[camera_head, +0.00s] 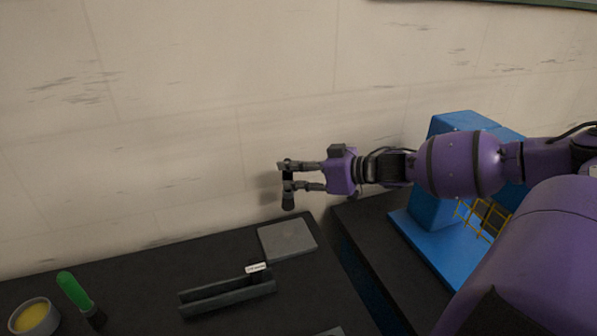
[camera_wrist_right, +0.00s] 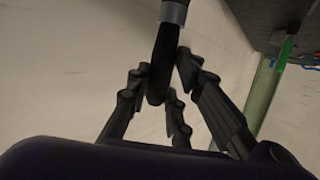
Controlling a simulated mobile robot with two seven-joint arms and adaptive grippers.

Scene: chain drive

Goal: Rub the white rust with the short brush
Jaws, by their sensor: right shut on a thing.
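My right gripper (camera_head: 287,176) is shut on a short black brush (camera_head: 288,200), which hangs head down above the far edge of the dark table, in front of the wall. In the right wrist view the brush (camera_wrist_right: 165,50) shows a black handle between the fingers and a grey collar at the top edge. Its bristle end is cut off there. A second brush with a green handle (camera_head: 72,287) stands tilted at the left of the table. I cannot make out any white rust in these frames. My left gripper is not in view.
A grey flat plate (camera_head: 287,239) lies below the held brush. A dark slotted holder (camera_head: 228,297) with a white label sits near the middle. A bowl with yellow content (camera_head: 35,318) is at the far left. A blue machine with a yellow railing (camera_head: 445,215) stands right.

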